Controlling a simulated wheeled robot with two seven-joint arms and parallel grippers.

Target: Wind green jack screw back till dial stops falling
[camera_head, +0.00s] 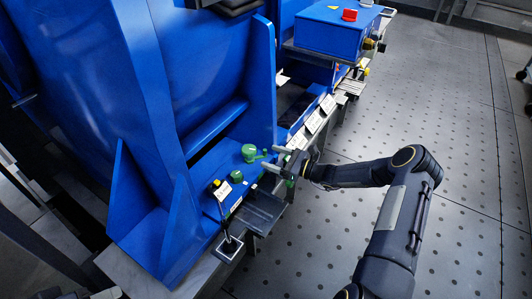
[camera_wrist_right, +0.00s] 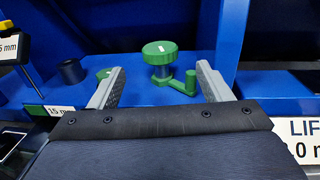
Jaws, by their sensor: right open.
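The green jack screw (camera_head: 249,152) stands on a blue ledge at the foot of the big blue housing. In the right wrist view its round green head (camera_wrist_right: 160,50) sits above a side arm with an upright green handle (camera_wrist_right: 190,82). My right gripper (camera_head: 271,157) is open, level with the jack screw and just to its right in the head view. In the wrist view the head and handle show between and beyond the two fingers, with nothing gripped. I cannot make out a dial face or its reading. My left gripper is not seen.
A second green piece (camera_head: 236,176) and a yellow-topped gauge-like item (camera_head: 215,184) stand nearby on the ledge. A black tray (camera_head: 262,210) lies below. A blue box with a red knob (camera_head: 349,15) is at the back. The perforated floor (camera_head: 300,250) to the right is clear.

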